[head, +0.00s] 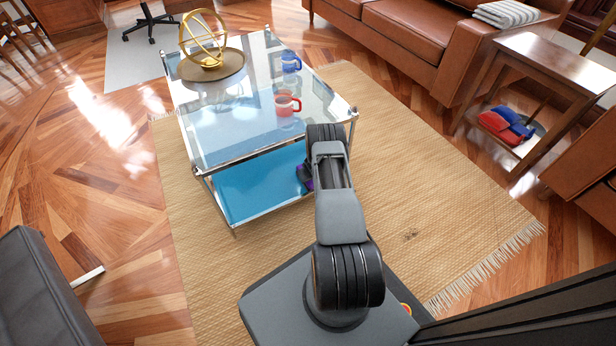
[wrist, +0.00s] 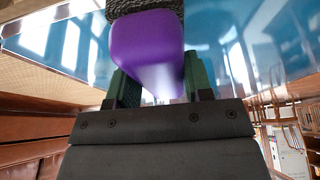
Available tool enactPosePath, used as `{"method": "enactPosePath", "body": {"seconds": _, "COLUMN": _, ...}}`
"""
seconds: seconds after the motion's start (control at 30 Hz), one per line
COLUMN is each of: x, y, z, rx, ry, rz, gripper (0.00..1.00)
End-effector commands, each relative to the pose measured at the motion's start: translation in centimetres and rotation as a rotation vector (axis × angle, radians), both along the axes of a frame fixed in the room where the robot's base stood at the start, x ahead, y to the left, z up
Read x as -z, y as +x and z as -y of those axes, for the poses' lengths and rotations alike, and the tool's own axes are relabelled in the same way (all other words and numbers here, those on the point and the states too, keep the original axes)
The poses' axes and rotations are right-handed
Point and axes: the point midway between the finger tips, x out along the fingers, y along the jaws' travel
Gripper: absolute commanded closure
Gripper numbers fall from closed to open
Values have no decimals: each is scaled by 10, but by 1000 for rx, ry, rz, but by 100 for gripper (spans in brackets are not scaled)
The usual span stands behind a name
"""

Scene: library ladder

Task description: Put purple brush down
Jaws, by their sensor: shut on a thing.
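The purple brush (wrist: 147,45) is between the two green fingers of my gripper (wrist: 158,78) in the wrist view, and the gripper is shut on it. Its dark bristly part (wrist: 143,8) shows at the top edge of that view. In the head view only a small purple bit (head: 309,185) of the brush shows beside my arm, at the right end of the table's blue lower shelf (head: 255,187). My arm hides most of the gripper there. I cannot tell whether the brush touches the shelf.
The glass-topped table (head: 225,135) carries a red mug (head: 287,104), a blue mug (head: 290,62) and a gold ring ornament (head: 204,42) on a round tray. A woven rug (head: 430,190) lies beneath. A brown sofa (head: 405,30) and a wooden side table (head: 550,68) stand beyond.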

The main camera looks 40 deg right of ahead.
Motion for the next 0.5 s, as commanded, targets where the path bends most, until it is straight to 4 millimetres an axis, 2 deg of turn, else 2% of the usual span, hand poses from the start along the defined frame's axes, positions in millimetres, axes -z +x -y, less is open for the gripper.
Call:
{"method": "enactPosePath", "body": {"seconds": 0.33, "x": 5, "y": 0, "z": 0, "rx": -1, "ry": -1, "rz": 1, "gripper": 84}}
{"method": "enactPosePath", "body": {"seconds": 0.37, "x": 3, "y": 0, "z": 0, "rx": -1, "ry": 0, "rz": 0, "gripper": 51}}
{"method": "enactPosePath", "body": {"seconds": 0.5, "x": 3, "y": 0, "z": 0, "rx": -1, "ry": 0, "rz": 0, "gripper": 37}}
